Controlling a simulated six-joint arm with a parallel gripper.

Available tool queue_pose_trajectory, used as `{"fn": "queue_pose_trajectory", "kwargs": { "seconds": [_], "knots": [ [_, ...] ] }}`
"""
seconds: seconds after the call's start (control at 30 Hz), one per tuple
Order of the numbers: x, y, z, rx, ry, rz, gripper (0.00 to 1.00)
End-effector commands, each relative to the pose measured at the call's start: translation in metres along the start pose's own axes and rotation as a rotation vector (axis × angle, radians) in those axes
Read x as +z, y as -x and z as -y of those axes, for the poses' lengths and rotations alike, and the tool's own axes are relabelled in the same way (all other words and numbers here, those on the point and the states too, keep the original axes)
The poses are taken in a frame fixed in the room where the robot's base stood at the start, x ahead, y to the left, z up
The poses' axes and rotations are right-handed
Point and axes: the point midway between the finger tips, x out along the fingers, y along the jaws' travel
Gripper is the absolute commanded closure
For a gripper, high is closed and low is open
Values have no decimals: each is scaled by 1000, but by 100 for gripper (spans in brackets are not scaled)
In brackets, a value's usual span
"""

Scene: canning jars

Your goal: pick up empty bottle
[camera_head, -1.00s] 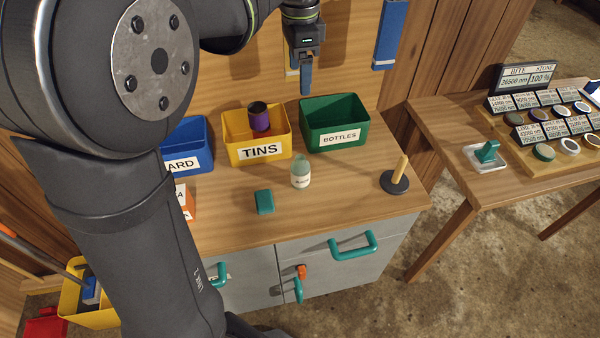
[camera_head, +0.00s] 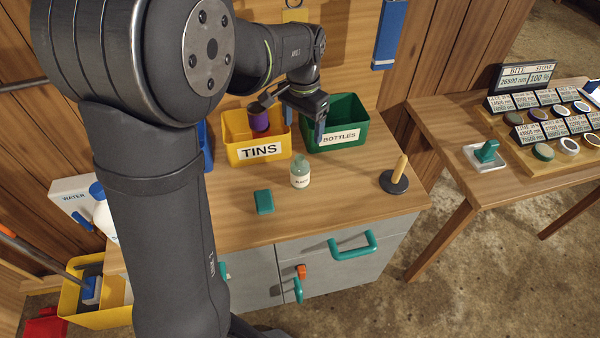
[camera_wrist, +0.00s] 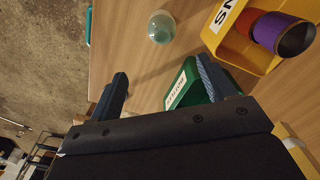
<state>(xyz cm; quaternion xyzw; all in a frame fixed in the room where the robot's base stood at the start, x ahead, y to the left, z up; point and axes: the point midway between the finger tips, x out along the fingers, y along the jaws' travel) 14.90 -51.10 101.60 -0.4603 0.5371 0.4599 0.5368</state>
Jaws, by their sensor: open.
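The empty bottle (camera_head: 300,172) is clear pale-green glass with a white label. It stands upright on the wooden bench, in front of the yellow tins bin and the green bottles bin. In the wrist view the bottle (camera_wrist: 161,27) shows from above, beyond the fingertips and apart from them. My gripper (camera_head: 319,130) is over the front of the green bin (camera_head: 352,112), above and behind the bottle. In the wrist view my gripper (camera_wrist: 161,82) has its two blue fingers spread wide, with nothing between them.
The yellow bin (camera_head: 238,147) holds a purple tin (camera_head: 258,119). A teal block (camera_head: 264,202) lies left of the bottle. A dark round base with a wooden peg (camera_head: 395,180) stands at right. The bench around the bottle is clear.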

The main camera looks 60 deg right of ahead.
Motion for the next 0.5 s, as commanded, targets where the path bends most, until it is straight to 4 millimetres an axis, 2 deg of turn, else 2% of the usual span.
{"fn": "queue_pose_trajectory", "kwargs": {
  "seconds": [0.03, 0.3, 0.5],
  "knots": [
    [1, -13, 0, 2, 0, 5, 24],
    [1, -70, 0, 2, -2, 5, 24],
    [1, -92, 0, 0, -3, 1, 24]
  ]
}}
